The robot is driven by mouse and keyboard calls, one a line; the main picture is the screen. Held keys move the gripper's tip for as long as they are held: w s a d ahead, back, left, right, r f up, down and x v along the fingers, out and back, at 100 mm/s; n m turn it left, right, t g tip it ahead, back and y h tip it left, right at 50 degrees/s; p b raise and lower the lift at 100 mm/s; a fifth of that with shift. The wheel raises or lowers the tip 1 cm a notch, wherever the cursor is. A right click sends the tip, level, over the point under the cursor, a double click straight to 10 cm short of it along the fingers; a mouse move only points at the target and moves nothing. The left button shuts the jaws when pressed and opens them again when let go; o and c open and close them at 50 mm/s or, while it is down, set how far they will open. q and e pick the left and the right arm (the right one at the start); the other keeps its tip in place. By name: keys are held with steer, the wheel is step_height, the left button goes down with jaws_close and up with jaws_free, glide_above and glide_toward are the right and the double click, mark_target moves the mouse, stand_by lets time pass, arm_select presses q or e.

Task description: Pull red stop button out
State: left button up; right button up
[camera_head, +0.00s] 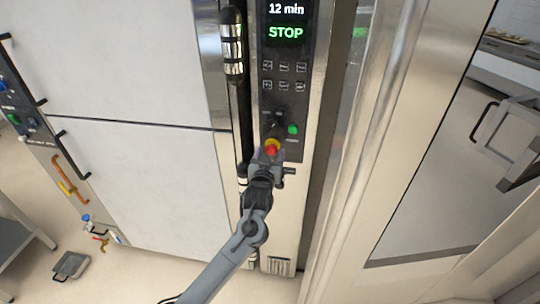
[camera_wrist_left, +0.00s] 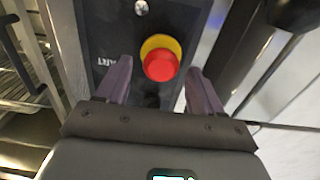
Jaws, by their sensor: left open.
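The red stop button (camera_head: 272,148) sits low on the dark control panel, on a yellow base. In the left wrist view the red button (camera_wrist_left: 160,66) and its yellow ring (camera_wrist_left: 151,46) lie between and just beyond my left gripper's fingertips. My left gripper (camera_head: 268,154) is open, with one finger on each side of the button in the picture. In the left wrist view the open fingers (camera_wrist_left: 158,75) show with a gap around the button; I cannot tell whether either one touches it. My right gripper is not in view.
A green button (camera_head: 292,129) and a dark knob (camera_head: 280,114) sit just above the red button. A display (camera_head: 286,32) reads "STOP" and "12 min". A vertical handle (camera_head: 232,45) stands left of the panel. A steel door frame (camera_head: 420,100) rises to the right.

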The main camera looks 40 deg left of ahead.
arm_select(q)
steer(key=shift+w+a, duration=0.1)
steer(key=shift+w, duration=0.1)
jaws_close()
steer(key=shift+s+d+r+p, duration=0.3)
steer(key=shift+s+p, duration=0.2)
steer(key=shift+p, duration=0.55)
steer(key=shift+s+d+f, duration=0.15)
steer(key=shift+s, duration=0.1)
